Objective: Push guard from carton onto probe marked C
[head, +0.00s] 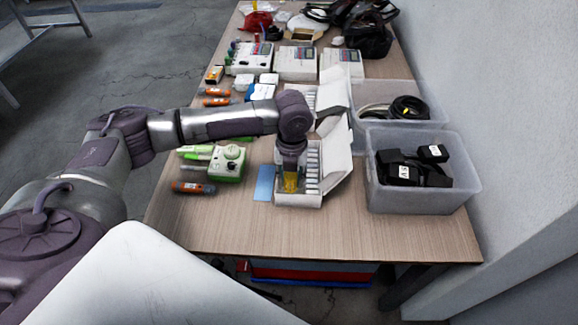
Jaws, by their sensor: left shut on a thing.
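An open white carton (298,201) with rows of small pale guards (313,168) stands near the front of the table, its lid folded to the right. My left gripper (290,185) points down into the carton's left part. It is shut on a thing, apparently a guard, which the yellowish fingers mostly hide. Orange-and-dark pen-like items, possibly the probes, lie at the left: one near the front (193,187) and others farther back (215,102). No C marking is readable, so I cannot tell which probe bears it. My right gripper is out of view.
A blue card (265,183) lies left of the carton. A green-and-white instrument (228,163) stands farther left. A clear bin (420,196) with black items is at right, another bin (437,121) behind it. The front table strip (310,232) is clear.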

